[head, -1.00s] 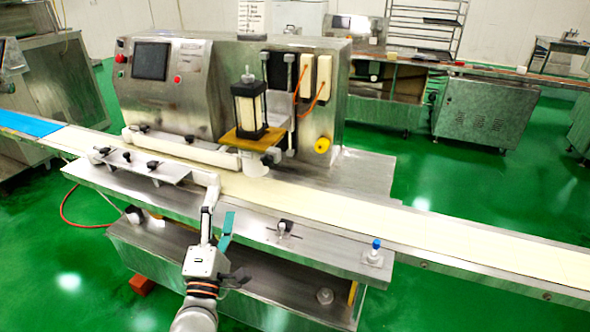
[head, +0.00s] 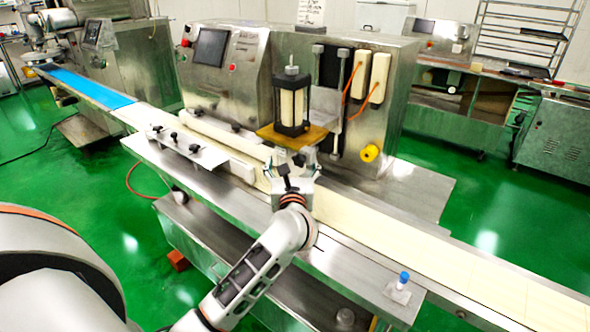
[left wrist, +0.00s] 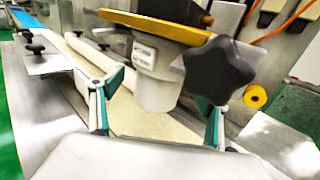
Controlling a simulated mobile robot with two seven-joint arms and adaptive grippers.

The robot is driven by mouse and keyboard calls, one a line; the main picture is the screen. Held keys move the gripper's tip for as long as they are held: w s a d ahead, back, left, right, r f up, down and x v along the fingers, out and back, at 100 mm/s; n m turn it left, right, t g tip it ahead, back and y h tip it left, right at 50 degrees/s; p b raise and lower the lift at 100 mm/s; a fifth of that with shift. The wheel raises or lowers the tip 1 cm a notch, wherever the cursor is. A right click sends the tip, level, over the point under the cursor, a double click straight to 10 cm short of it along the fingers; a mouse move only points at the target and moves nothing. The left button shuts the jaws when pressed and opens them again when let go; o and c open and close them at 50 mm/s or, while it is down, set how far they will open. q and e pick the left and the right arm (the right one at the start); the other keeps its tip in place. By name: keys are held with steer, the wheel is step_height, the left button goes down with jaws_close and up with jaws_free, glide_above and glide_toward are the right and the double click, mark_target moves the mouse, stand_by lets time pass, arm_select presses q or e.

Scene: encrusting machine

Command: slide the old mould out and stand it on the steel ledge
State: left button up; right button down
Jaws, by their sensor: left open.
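The old mould (left wrist: 152,88) is a white block with a small label, under the orange plate (left wrist: 150,24) of the machine. A black star knob (left wrist: 218,70) sticks out in front of it in the left wrist view. My left gripper (head: 291,166) is over the belt just in front of the mould and mostly hides it in the head view. In the left wrist view its teal-padded fingers (left wrist: 160,98) are spread, one to each side of the mould, with no clear contact. The steel ledge (head: 350,275) runs along the near side of the belt. My right gripper is out of view.
A blue-topped clear fitting (head: 399,288) stands on the ledge's right end. A steel bracket with black knobs (head: 187,148) is left of my gripper. The cream belt (head: 400,235) runs on to the right. A yellow knob (head: 370,153) is on the machine's front.

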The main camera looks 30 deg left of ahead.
mark_target(281, 159)
arm_select(q)
steer(key=x, duration=0.3)
steer(key=shift+w, duration=0.1)
steer(key=shift+w+a, duration=0.2)
steer(key=shift+w, duration=0.05)
steer(key=shift+c, duration=0.3)
steer(key=c, duration=1.4)
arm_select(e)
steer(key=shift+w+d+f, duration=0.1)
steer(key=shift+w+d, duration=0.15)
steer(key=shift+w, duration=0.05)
arm_select(q)
steer(key=shift+s, duration=0.1)
